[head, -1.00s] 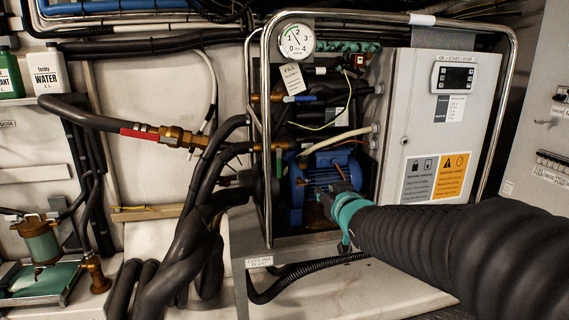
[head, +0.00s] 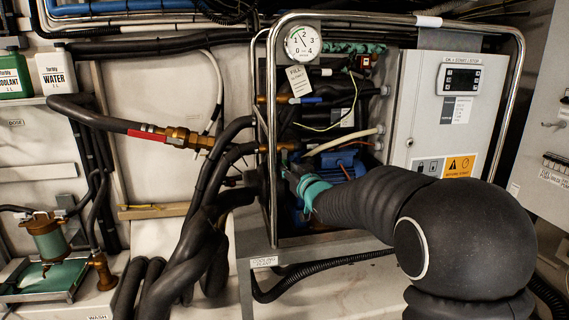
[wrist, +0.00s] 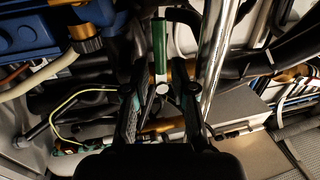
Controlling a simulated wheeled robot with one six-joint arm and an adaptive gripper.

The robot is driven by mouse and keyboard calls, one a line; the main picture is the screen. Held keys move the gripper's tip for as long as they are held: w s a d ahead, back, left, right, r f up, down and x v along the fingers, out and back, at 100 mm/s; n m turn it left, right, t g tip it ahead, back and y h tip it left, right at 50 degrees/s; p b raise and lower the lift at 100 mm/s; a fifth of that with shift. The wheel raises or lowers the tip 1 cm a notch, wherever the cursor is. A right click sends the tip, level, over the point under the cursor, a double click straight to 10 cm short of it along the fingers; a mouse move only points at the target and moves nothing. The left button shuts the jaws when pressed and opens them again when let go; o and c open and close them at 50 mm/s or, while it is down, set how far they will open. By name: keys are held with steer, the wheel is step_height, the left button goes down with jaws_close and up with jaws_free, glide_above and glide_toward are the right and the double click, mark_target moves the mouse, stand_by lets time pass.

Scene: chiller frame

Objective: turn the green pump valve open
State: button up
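The green valve handle (wrist: 159,48) shows in the wrist view as a narrow green bar with a pale round end, near a brass fitting. My gripper (wrist: 160,85) is open, with one dark finger on each side of the handle's near end. Gaps show between handle and fingers, so I see no grip on it. In the head view my gripper (head: 288,172) is inside the chiller frame at its left side, by the brass fittings. It covers the green handle there.
A chrome tube frame (head: 270,120) stands close to my gripper; its upright (wrist: 215,60) is just right of the fingers in the wrist view. A blue-handled valve (head: 305,100) is above, a red-handled valve (head: 147,136) to the left. Black hoses (head: 205,185) crowd the left side.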

mark_target(285, 161)
steer(key=shift+x, duration=2)
jaws_close()
